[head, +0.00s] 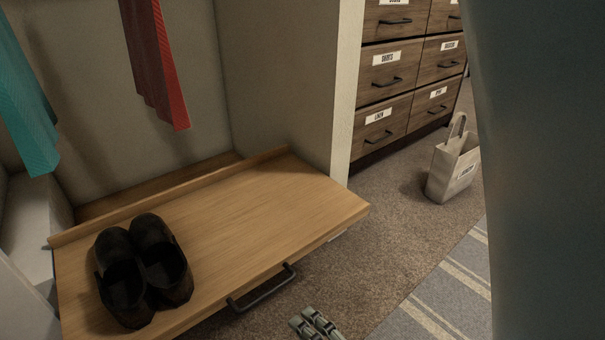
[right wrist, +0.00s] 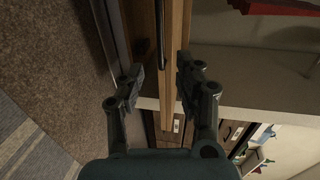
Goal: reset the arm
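My right gripper (head: 315,324) is at the bottom edge of the head view, in front of and below the wooden pull-out shelf (head: 265,200). In the right wrist view the same gripper (right wrist: 160,70) has its two fingers apart, with nothing held between them. The shelf's wooden edge shows beyond the fingers there. The shelf's dark bar handle (head: 262,288) is in the head view, up and left of the gripper and apart from it in the picture. My left gripper is not in view.
A pair of black shoes (head: 143,268) stands on the shelf's left part. Red (head: 158,75) and teal (head: 25,110) cloths hang above. A labelled drawer cabinet (head: 405,85) and a pale bag (head: 453,165) are at the back right. Carpet (head: 385,240) and a striped rug (head: 440,300) lie clear.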

